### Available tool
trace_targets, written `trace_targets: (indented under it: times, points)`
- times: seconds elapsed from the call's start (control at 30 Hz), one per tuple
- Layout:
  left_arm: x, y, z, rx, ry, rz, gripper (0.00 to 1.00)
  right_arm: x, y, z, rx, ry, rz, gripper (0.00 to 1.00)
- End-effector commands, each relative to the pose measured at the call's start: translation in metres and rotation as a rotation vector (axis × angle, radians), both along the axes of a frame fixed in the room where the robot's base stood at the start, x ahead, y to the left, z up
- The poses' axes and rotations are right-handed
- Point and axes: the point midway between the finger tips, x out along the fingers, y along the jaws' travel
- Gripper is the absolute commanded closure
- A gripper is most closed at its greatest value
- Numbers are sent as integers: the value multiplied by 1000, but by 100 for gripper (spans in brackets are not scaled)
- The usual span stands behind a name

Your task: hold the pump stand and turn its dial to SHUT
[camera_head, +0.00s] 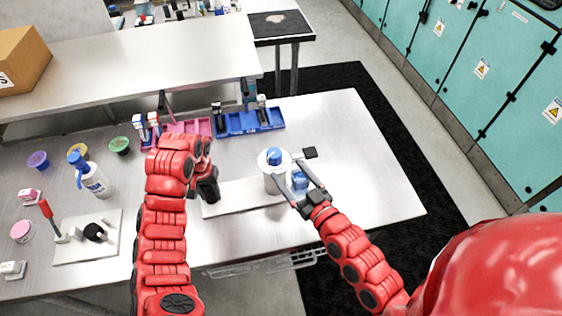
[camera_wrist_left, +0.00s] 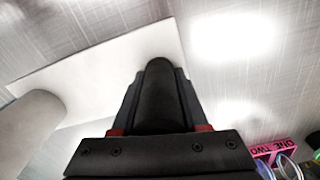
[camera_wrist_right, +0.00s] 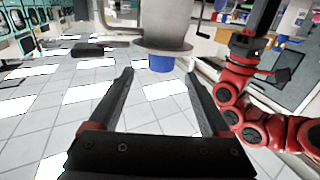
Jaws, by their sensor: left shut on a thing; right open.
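The pump stand has a white base plate (camera_head: 235,196) on the table, a black post (camera_wrist_left: 160,85) at its left end and an upright white cylinder (camera_head: 272,180) at its right. A blue cap (camera_head: 274,156) tops the cylinder. My left gripper (camera_head: 206,176) is shut on the black post. No dial markings are readable.
A blue tray (camera_head: 240,123) and a pink tray (camera_head: 185,127) stand behind the stand. A blue-topped bottle (camera_head: 95,182), several cups and another white board (camera_head: 75,250) with a red handle are at the left.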

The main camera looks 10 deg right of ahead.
Motion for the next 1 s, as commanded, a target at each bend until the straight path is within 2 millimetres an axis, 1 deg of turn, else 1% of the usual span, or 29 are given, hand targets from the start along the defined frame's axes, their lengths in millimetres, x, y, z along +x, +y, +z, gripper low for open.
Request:
trace_targets:
  times: [0.1, 0.2, 0.63, 0.67, 0.7, 0.83, 1.0]
  points:
    - [0, 0, 1, -1, -1, 0, 100, -9, -2, -1, 0, 3, 2, 19]
    - [0, 0, 1, -1, -1, 0, 100, -13, -3, 0, 1, 3, 3, 19]
    - [0, 0, 1, -1, -1, 0, 100, -14, -4, 0, 3, 2, 3, 19]
    - [0, 0, 1, -1, -1, 0, 53, -14, -3, 0, 3, 2, 3, 19]
    - [0, 0, 1, -1, -1, 0, 46, -14, -3, 0, 3, 2, 3, 19]
    - [0, 0, 0, 0, -1, 0, 22, -14, -4, 0, 3, 3, 3, 19]
    - [0, 0, 0, 0, -1, 0, 21, -14, -4, 0, 3, 3, 3, 19]
